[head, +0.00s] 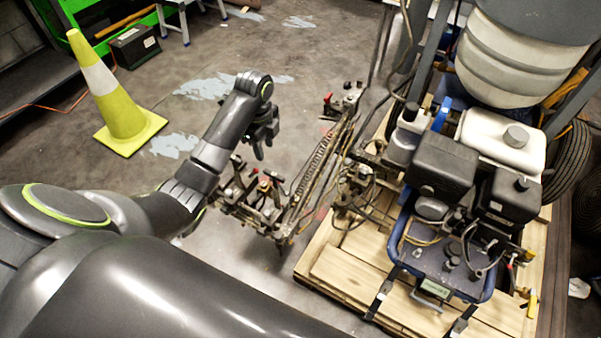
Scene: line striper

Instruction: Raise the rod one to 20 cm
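My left gripper (262,146) hangs at the end of the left arm, near the middle of the view. Its dark fingers point down, and I cannot tell whether they are apart or closed. It is above and beside the line striper's metal frame (308,185), which carries clamps, springs and rods. Which rod is rod one cannot be told from this view. A clamp with a red knob (262,186) sits below the gripper. Another red-tipped part (328,97) is at the far end of the frame. The arm hides part of the frame's left side. My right gripper is not in view.
The striper's engine (445,168) and white tank (502,138) stand on a wooden pallet (335,268) at the right. A yellow cone (117,108) stands on the floor at the left. A black battery (134,46) lies behind it. The floor between cone and frame is clear.

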